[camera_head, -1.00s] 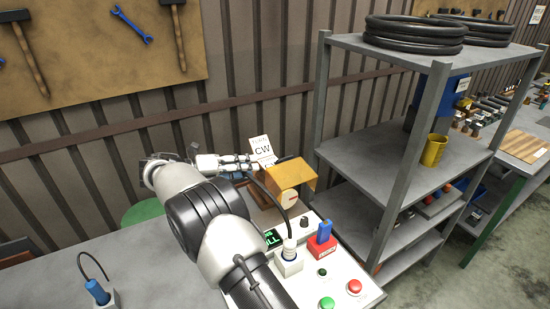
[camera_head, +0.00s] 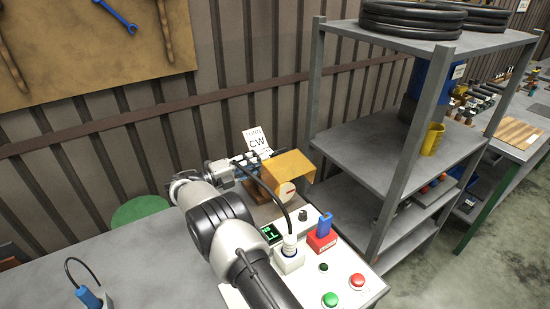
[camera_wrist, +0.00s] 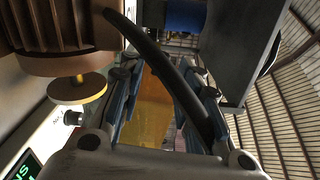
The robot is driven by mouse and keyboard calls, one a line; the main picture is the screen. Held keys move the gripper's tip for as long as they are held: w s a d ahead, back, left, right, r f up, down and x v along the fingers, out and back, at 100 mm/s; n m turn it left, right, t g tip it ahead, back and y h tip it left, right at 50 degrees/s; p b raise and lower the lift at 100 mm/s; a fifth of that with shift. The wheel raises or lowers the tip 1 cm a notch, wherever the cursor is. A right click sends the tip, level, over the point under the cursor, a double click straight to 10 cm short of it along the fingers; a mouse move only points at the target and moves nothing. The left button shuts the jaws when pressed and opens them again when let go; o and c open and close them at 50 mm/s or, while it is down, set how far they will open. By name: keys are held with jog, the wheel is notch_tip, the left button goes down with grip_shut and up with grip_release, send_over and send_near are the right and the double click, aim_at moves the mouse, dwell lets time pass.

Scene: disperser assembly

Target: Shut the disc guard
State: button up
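The disc guard (camera_head: 288,167) is an amber cover beside the disperser in the head view. Its amber surface (camera_wrist: 153,108) also shows between my fingers in the wrist view. My gripper (camera_head: 258,160) is at the guard's left side, partly hidden behind my arm and a black cable. In the wrist view my gripper (camera_wrist: 160,80) has its two fingers apart. I cannot tell whether either finger touches the guard. A ribbed brown motor housing (camera_wrist: 68,32) with a tan disc (camera_wrist: 77,88) below it is at the upper left of the wrist view.
A black cable (camera_wrist: 165,55) crosses in front of my fingers. A dark panel (camera_wrist: 232,45) stands close on the right. The control box carries a green button (camera_head: 330,299), a red button (camera_head: 358,281) and a blue-and-red switch (camera_head: 323,232). A grey shelf (camera_head: 375,150) stands to the right.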

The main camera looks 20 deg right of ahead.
aim_at(275, 156)
jog(key=d, duration=0.3)
jog(key=w+d+b, duration=0.1)
jog(key=d, duration=0.3)
jog(key=shift+w+d, duration=0.1)
jog(key=shift+w, duration=0.1)
jog(key=shift+c, duration=0.3)
grip_shut()
